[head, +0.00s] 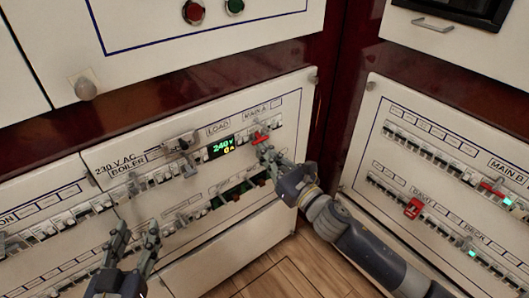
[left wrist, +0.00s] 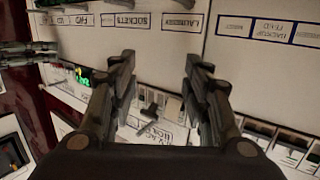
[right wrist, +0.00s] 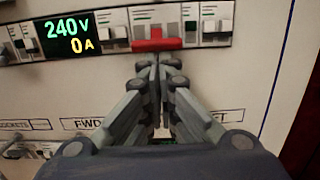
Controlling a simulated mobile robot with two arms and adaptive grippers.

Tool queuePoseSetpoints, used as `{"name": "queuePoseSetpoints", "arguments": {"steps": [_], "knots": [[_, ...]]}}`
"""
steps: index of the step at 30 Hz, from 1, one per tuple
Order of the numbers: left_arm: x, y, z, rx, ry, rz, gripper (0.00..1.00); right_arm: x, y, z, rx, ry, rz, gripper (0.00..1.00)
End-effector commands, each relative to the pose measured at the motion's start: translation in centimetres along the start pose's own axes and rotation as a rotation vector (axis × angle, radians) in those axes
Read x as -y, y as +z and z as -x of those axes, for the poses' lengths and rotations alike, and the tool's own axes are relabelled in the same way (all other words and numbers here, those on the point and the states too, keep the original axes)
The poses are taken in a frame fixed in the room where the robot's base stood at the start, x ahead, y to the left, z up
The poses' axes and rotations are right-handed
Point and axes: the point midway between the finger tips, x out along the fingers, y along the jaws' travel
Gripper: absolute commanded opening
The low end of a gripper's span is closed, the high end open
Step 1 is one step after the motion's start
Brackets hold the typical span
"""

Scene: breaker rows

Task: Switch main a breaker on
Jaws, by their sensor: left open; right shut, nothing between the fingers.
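The Main A breaker is a red lever (head: 260,137) under the "MAIN A" label on the upper breaker row, just right of the green display reading 240V and 0A. In the right wrist view the red lever (right wrist: 157,40) sits just beyond my fingertips. My right gripper (head: 266,153) is shut and empty, just below the red lever; it also shows in the right wrist view (right wrist: 158,65). Whether the fingertips touch the lever I cannot tell. My left gripper (head: 134,236) is open and empty in front of the left panel; its fingers also show in the left wrist view (left wrist: 160,75).
The display (head: 221,147) sits left of the red lever. Grey handles (head: 182,150) stick out along the boiler row. The right panel holds a red Main B lever (head: 491,187) and another red switch (head: 413,208). Wooden floor (head: 290,265) is clear below.

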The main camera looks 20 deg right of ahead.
Motion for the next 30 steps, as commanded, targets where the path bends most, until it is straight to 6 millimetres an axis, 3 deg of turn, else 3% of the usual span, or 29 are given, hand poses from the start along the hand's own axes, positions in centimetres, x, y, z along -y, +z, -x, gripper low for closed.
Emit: {"name": "queuePoseSetpoints", "arguments": {"steps": [30], "knots": [[1.0, 7.4, 2.5, 0.388, -0.022, -0.001, 0.44, 0.0, 0.3, 0.2, -0.043, 0.0, 0.0, 0.0]]}}
